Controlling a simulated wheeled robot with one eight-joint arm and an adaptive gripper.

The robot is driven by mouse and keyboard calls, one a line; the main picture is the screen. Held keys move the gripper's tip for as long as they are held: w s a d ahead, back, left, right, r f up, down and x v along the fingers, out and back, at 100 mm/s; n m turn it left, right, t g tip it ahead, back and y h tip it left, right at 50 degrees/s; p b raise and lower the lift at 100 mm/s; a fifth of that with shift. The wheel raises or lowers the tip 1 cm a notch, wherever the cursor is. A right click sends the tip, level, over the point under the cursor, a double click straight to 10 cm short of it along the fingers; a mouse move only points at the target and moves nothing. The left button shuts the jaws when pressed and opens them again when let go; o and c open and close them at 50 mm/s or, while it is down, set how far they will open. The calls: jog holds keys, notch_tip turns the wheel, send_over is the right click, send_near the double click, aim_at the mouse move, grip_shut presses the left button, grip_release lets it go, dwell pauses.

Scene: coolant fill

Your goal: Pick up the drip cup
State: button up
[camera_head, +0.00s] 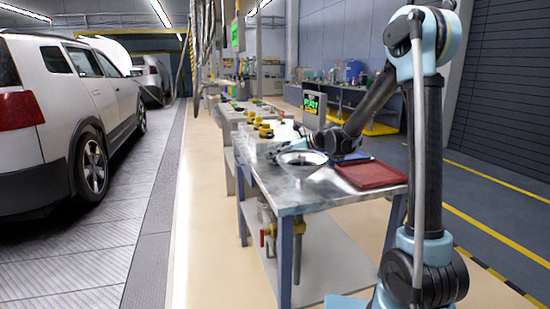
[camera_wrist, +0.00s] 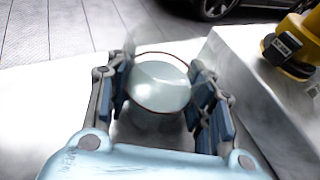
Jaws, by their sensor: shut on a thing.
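In the wrist view, a clear, pale cup (camera_wrist: 160,84) with a thin dark red line around its rim stands between the fingers of my gripper (camera_wrist: 163,95). The dark fingers press on it from both sides, so my gripper is shut on the cup. Its lower part is hidden by my gripper's body. In the head view my arm reaches over the metal workbench (camera_head: 318,199), and my gripper is at the far left of the bench top. The cup is too small and covered to make out there.
A round metal basin (camera_head: 302,158) and a red tray (camera_head: 370,174) are on the bench. Yellow-capped containers (camera_head: 264,130) stand beyond my gripper; one yellow and black cap (camera_wrist: 290,48) is close on the right in the wrist view. A white car (camera_head: 70,110) stands left.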

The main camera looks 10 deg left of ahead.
jog(key=shift+r, duration=0.15)
notch_tip(320, 180, up, 10)
jog(key=shift+f, duration=0.25)
dwell(0.8)
jog(key=shift+r, duration=0.1)
dwell(0.8)
